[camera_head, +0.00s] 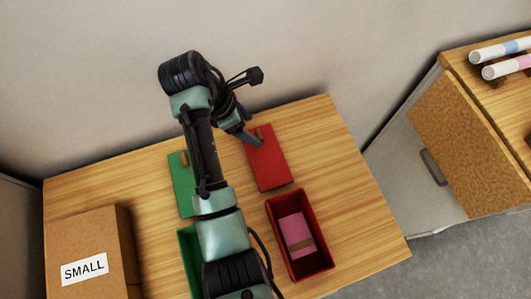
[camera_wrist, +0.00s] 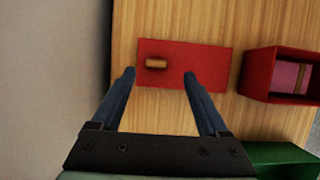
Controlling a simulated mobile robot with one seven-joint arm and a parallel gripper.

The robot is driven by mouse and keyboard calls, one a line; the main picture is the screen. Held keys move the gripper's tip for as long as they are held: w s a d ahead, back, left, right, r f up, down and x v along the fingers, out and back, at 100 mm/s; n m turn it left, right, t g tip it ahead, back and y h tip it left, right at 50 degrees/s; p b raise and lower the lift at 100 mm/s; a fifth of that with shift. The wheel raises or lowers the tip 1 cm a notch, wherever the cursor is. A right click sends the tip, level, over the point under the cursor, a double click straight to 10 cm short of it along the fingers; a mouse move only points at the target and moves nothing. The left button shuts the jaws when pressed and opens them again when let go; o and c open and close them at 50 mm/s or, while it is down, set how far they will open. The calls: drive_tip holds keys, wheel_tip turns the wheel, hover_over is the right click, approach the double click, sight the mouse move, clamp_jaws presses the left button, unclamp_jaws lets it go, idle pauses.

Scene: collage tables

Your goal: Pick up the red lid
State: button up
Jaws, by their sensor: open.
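The red lid (camera_head: 268,163) is a flat rectangle lying on the wooden table, behind the red box (camera_head: 271,210). It also shows in the wrist view (camera_wrist: 205,65), with a small wooden knob (camera_wrist: 156,64) near its left end. My gripper (camera_wrist: 159,75) is open and empty, its two blue fingers apart, with the knob between the lines of the fingertips. In the head view my gripper (camera_head: 254,141) is at the lid's left edge. I cannot tell its exact height above the lid.
The red box holds a pink item (camera_head: 292,228) with a brown band. A green lid (camera_head: 181,180) and green box (camera_head: 187,240), partly hidden by my arm, lie to the left. A cardboard box (camera_head: 95,230) marked SMALL stands at front left. A wall is behind the table.

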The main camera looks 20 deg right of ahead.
sight(258, 134)
drive_tip(key=x, duration=0.5)
drive_tip(key=shift+w+f, duration=0.1)
drive_tip(key=shift+w, duration=0.15)
drive_tip(key=shift+c, duration=0.3)
clamp_jaws()
